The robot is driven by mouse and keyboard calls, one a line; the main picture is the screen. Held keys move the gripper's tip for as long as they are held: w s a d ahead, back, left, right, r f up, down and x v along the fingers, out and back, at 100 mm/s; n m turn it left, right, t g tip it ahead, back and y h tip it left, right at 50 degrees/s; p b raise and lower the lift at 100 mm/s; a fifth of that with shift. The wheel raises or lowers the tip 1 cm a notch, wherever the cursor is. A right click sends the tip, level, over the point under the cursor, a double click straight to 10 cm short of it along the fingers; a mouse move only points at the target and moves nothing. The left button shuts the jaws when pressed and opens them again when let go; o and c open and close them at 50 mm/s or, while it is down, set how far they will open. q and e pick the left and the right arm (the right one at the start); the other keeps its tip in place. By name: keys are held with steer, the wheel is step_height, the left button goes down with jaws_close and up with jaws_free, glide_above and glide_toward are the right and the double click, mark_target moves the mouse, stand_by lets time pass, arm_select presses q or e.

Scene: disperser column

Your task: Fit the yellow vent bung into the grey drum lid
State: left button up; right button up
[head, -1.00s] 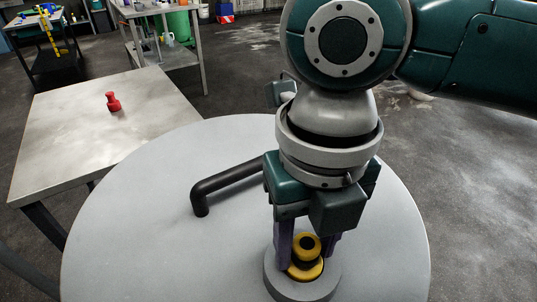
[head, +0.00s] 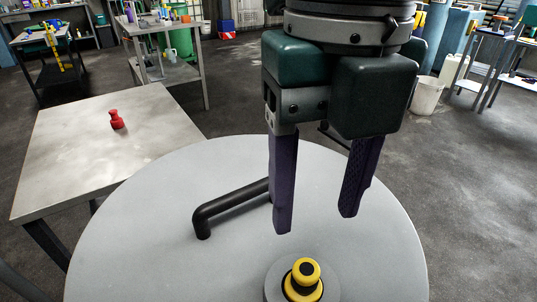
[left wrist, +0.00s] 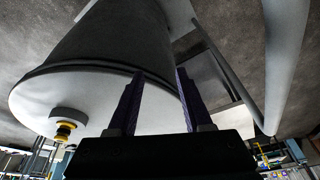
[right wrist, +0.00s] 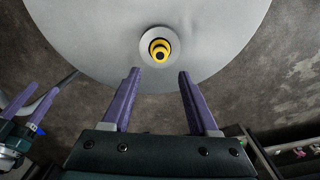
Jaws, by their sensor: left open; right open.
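The yellow vent bung (head: 305,276) with black bands sits upright in the raised round collar (head: 275,282) of the grey drum lid (head: 130,220). I cannot tell how deep it is seated. The right wrist view shows the bung (right wrist: 159,50) inside the collar, and the left wrist view shows the bung (left wrist: 64,131) at the lid's left part. My right gripper (head: 316,222) is open and empty, above the bung and apart from it. My left gripper (left wrist: 158,80) is open and empty in the left wrist view, with the drum (left wrist: 120,45) beyond its fingers.
A black bar handle (head: 230,207) stands on the lid behind the collar. A metal table (head: 70,150) to the left carries a red object (head: 117,119). A white bucket (head: 427,95) and workbenches stand farther back.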

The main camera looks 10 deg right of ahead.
steer(key=s+a+f+m+t+y, duration=0.1)
steer(key=s+a+f+m+y, duration=0.25)
steer(key=a+m, duration=0.4)
steer(key=s+d+f+m+t, duration=0.1)
steer(key=d+m, duration=0.1)
steer(key=m, duration=0.4)
steer(key=s+d+f+m, duration=0.1)
steer(key=d+f+m, duration=0.1)
steer(key=m, duration=0.4)
steer(key=s+d+f+m+t, duration=0.1)
steer(key=d+m, duration=0.3)
steer(key=m, duration=0.3)
steer(key=shift+s+d+f+t, duration=0.1)
steer(key=shift+s+f+t, duration=0.2)
steer(key=shift+s, duration=0.1)
steer(key=s+d+f+m+h, duration=0.2)
steer(key=s+d+m, duration=0.3)
steer(key=d+m, duration=0.3)
steer(key=shift+d+h, duration=0.35)
steer(key=shift+h, duration=0.3)
steer(key=shift+f, duration=0.1)
